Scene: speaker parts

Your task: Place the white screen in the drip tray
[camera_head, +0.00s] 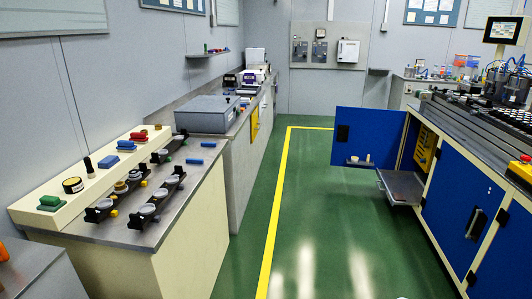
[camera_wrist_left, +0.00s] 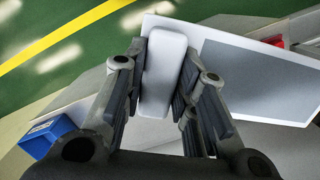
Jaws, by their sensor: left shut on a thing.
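My left gripper (camera_wrist_left: 165,72) is in the left wrist view, its fingers on either side of a white rounded bar. It is shut on this bar, which appears to belong to the white screen (camera_wrist_left: 290,110), a flat white panel with a large grey face. Whether bar and panel are one piece is partly hidden by the fingers. Neither gripper shows in the head view. I cannot surely identify the drip tray; a grey metal tray (camera_head: 402,188) juts from an open blue cabinet at the right in the head view.
A bench (camera_head: 190,207) at the left holds several black stands and coloured blocks. A grey box (camera_head: 207,114) sits behind it. An open blue door (camera_head: 362,135) projects into the aisle. Green floor (camera_head: 310,230) is clear. A blue block (camera_wrist_left: 47,135) lies near my left gripper.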

